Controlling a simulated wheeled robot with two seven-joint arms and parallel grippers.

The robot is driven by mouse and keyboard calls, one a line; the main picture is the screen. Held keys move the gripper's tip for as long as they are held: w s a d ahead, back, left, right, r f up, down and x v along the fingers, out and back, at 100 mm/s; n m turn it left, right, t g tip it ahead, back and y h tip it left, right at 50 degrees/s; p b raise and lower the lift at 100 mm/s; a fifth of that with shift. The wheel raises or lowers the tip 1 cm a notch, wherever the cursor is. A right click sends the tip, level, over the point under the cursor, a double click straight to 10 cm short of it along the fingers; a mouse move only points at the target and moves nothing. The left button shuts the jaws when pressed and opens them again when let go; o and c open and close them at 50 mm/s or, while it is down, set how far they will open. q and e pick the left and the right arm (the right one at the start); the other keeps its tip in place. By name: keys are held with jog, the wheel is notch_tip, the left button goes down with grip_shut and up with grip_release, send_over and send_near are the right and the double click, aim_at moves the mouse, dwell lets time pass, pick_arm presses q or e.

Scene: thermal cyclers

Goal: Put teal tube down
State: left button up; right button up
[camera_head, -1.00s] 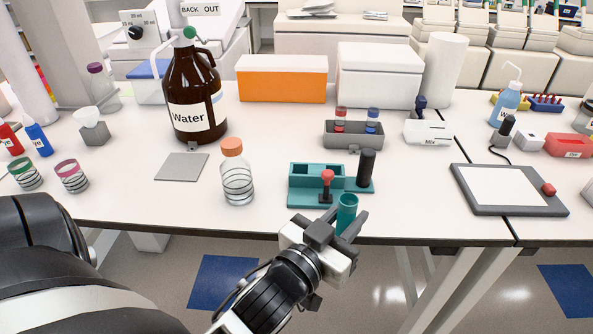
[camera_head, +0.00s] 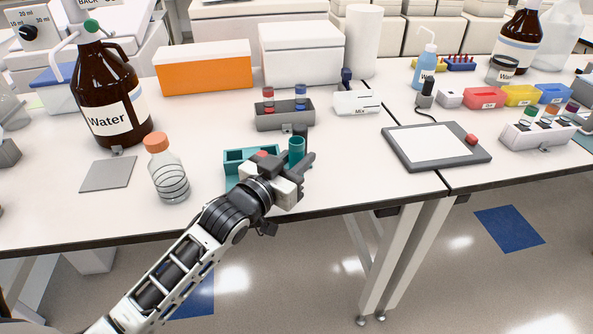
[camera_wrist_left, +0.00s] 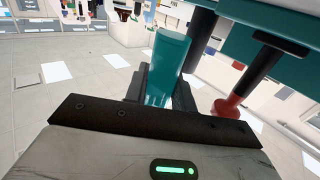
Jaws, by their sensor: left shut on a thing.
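The teal tube (camera_head: 296,149) is held upright in my left gripper (camera_head: 300,165), at the right end of the teal holder (camera_head: 236,157). In the left wrist view the tube (camera_wrist_left: 170,60) stands between the two dark fingers (camera_wrist_left: 158,88), which are shut on it. The holder (camera_wrist_left: 275,40) shows at the upper right there, with a black post (camera_wrist_left: 201,35) and a red-ended black plunger (camera_wrist_left: 228,106). My gripper and wrist hide much of the holder in the head view. I cannot tell whether the tube touches it. My right gripper is not in view.
An orange-capped bottle (camera_head: 166,170) stands left of the holder, beside a grey plate (camera_head: 108,174). A grey rack (camera_head: 285,118) with capped tubes is behind it. A flat pad (camera_head: 436,146) lies to the right. The table's front edge (camera_head: 350,202) is close to my gripper.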

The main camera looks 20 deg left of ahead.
pick_arm(q)
jog(key=shift+f, duration=1.55)
jog(key=shift+f, duration=0.15)
jog(key=o, duration=1)
jog(key=shift+c, duration=0.2)
